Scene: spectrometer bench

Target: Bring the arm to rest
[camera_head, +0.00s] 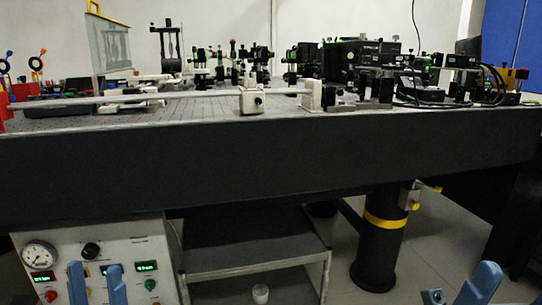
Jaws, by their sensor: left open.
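My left gripper (95,270) shows at the bottom left as two blue fingers standing upright and apart. It is open, with nothing visible between the fingers. It is in front of the control panel (140,252) and covers part of it. My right gripper (457,291) shows only in part at the bottom right, as a tilted blue finger and a small pale tip left of it. Its opening cannot be judged, and the rest is cut off by the frame.
The optical bench (250,150) spans the view, with a thick dark edge and many instruments on top.

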